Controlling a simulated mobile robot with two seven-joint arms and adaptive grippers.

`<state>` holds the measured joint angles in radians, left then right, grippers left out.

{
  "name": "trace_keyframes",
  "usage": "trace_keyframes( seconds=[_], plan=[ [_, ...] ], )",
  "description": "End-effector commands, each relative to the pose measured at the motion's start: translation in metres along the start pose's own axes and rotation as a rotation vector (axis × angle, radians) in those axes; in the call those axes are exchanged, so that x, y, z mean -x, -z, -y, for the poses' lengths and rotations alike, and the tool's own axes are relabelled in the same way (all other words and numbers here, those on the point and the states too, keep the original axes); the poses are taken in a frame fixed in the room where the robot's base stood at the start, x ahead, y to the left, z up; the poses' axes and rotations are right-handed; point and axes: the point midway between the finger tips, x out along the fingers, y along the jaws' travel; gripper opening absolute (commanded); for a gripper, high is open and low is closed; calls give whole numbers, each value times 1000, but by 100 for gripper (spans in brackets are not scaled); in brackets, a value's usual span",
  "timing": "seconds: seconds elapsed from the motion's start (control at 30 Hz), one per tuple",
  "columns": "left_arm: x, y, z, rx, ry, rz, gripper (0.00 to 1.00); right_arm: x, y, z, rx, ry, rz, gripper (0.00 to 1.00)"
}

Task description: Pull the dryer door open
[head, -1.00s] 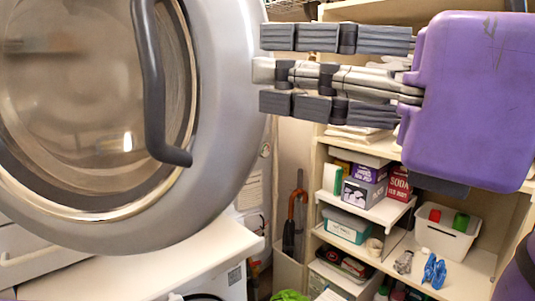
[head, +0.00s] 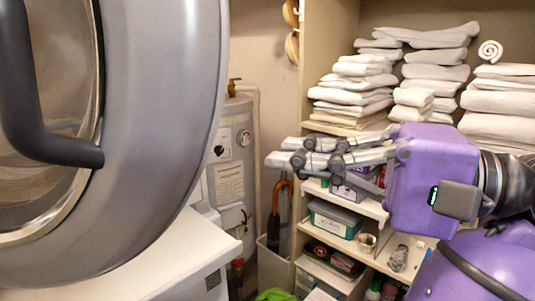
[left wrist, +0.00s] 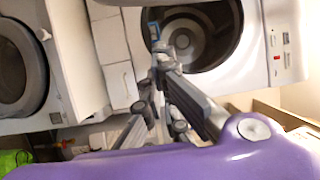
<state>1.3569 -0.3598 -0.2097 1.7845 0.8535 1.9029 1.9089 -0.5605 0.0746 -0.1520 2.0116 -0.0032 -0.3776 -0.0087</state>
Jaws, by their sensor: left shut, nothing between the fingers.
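The dryer door (head: 165,130) fills the left of the head view, a big round grey ring around glass. Its dark curved handle (head: 45,140) is on the face towards me. The door appears swung outward, and how far is hard to tell. My left gripper (head: 277,160) is right of the door, apart from door and handle. Its fingers are shut with nothing between them. The left wrist view shows the shut fingers (left wrist: 155,75) before a round drum opening (left wrist: 195,30) in a white machine. My right gripper is not in view.
Shelves with white towels (head: 350,90) and boxes (head: 335,217) stand behind my left gripper. A water heater (head: 230,150) and an umbrella (head: 278,205) are behind the door's right edge. A white top (head: 165,262) lies below the door. Another round machine door (left wrist: 18,70) shows in the left wrist view.

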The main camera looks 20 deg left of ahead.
Motion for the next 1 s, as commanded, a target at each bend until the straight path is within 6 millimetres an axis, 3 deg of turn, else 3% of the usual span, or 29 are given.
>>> trace_keyframes(
  seconds=[0.4, 0.7, 1.0],
  plan=[
    [-87, -2, 6, 5, 1, 4, 0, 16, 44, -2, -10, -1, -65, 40],
    [-75, -35, 3, 0, 0, 0, 0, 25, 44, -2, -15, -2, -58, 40],
    [-73, -38, 1, -2, 1, 1, 0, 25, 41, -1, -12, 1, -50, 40]
  ],
)
